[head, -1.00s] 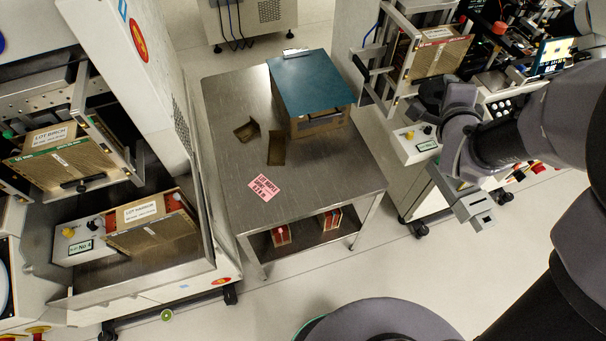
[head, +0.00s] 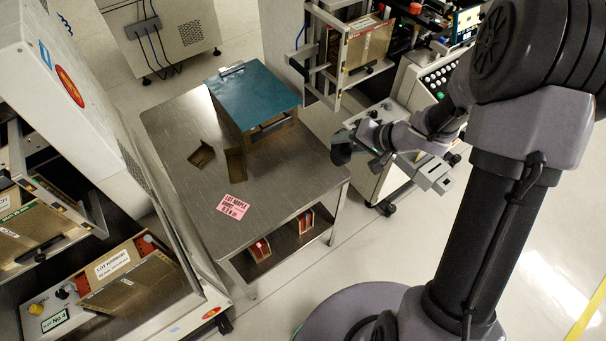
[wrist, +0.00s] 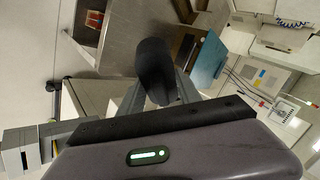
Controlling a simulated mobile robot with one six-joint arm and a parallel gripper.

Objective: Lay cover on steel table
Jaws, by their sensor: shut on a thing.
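My gripper (wrist: 157,92) is shut on a dark, rounded, shell-like piece that looks like the cover (wrist: 154,66). In the wrist view its two grey fingers lie on either side of it. The cover also shows in the head view (head: 342,148) as a small black shape, close to the right edge of the steel table (head: 178,128) in the picture and apart from anything below. The steel table also shows in the wrist view (wrist: 124,38). The exact finger contact is too small to tell in the head view.
A box with a teal top (head: 255,95) stands at the back of the table. Two small brown trays (head: 202,155) and (head: 235,163) and a pink label (head: 233,204) lie on it. Machines stand left and right.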

